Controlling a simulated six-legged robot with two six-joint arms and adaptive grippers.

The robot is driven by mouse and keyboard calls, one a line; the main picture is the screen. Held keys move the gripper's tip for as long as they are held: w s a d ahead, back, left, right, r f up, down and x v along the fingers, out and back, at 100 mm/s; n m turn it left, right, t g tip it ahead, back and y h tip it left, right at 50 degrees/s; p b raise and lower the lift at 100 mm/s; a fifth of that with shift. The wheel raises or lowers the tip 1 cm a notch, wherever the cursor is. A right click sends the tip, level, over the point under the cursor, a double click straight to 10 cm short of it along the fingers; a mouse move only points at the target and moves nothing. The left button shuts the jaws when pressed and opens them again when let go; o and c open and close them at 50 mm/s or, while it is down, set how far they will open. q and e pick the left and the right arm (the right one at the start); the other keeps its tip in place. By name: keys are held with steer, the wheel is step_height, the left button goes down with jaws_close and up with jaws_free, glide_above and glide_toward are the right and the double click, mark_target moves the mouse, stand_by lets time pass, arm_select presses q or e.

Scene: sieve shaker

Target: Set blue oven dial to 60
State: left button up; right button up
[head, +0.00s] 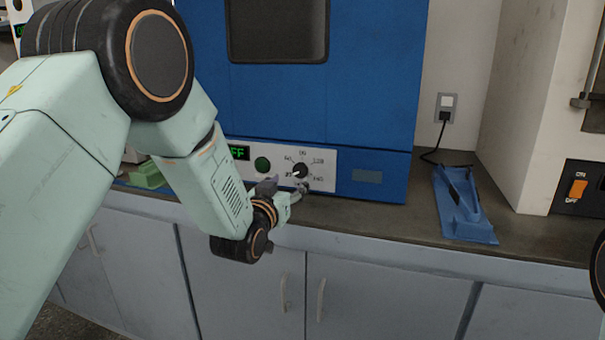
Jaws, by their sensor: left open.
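The blue oven (300,100) stands on the counter with a white control panel (244,181) low on its front. Its black dial (300,170) shows on the panel's right part, ringed by small numbers. A white mark on the dial seems to point to the lower left; the exact number is too small to read surely. My left gripper (292,187) is open just below and in front of the dial. Its fingers appear close to the dial, but I cannot tell whether they touch it. My right gripper is out of view.
A green round button (262,164) and a partly covered display (239,153) reading "FF" sit left of the dial. A blue tool-like object (462,205) lies on the counter at right.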

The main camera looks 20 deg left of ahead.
mark_target(299, 172)
arm_select(q)
steer(key=shift+w+d+r, duration=0.15)
steer(key=shift+w, duration=0.2)
steer(key=w, duration=0.1)
steer(key=w+b, duration=0.1)
steer(key=w, duration=0.2)
steer(key=shift+w+f+b, duration=0.35)
steer(key=shift+w+r, duration=0.25)
steer(key=shift+w, duration=0.2)
steer(key=shift+w+f, duration=0.15)
steer(key=shift+w, duration=0.3)
steer(key=shift+s+r, duration=0.15)
steer(key=shift+r, duration=0.05)
steer(key=shift+c, duration=0.8)
steer(key=shift+f, duration=0.15)
steer(key=c, duration=1)
